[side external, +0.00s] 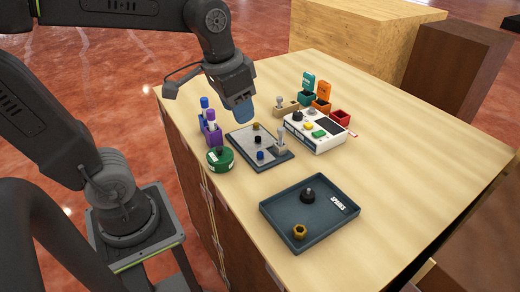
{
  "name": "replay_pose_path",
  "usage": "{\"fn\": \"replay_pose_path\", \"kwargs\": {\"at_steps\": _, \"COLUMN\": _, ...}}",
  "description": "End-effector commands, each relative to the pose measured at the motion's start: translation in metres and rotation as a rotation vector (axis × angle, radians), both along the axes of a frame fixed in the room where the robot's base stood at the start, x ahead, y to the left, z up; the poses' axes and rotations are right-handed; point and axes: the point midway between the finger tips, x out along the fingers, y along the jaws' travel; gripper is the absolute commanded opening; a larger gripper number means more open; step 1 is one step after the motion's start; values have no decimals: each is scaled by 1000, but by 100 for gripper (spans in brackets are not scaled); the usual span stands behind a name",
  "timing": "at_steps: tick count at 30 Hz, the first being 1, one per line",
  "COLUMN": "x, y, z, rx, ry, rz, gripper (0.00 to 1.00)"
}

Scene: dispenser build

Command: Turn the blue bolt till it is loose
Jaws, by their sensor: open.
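The blue bolt (261,155) stands at the near end of a dark-rimmed grey plate (283,163) on the wooden table. A black bolt (259,140) and a brass-coloured bolt (256,126) stand in line behind it. My gripper (245,113) points down above the far side of the plate, apart from the blue bolt. It is open; its blue-grey fingertips overlap in this view, so the gap between them is hidden. I see nothing held in it.
A grey upright piece (281,142) stands at the plate's right edge. A white device (314,133) is right. A dark spares tray (285,234) lies in front. The table's right side is clear.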

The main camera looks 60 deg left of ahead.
Motion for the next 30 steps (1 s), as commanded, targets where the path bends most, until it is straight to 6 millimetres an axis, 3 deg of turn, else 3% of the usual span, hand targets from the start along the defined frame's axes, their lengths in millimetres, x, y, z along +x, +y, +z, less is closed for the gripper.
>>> {"fn": "replay_pose_path", "kwargs": {"at_steps": 3, "x": 31, "y": 9, "z": -5, "rx": 0, "ry": 114, "rz": -15, "gripper": 44}}
{"fn": "replay_pose_path", "kwargs": {"at_steps": 9, "x": 59, "y": 18, "z": -13, "rx": -6, "ry": 225, "rz": -36, "gripper": 44}}
{"fn": "replay_pose_path", "kwargs": {"at_steps": 17, "x": 64, "y": 20, "z": -31, "rx": -9, "ry": 249, "rz": -40, "gripper": 44}}
{"fn": "replay_pose_path", "kwargs": {"at_steps": 30, "x": 63, "y": 20, "z": -117, "rx": -9, "ry": 249, "rz": -40, "gripper": 44}}
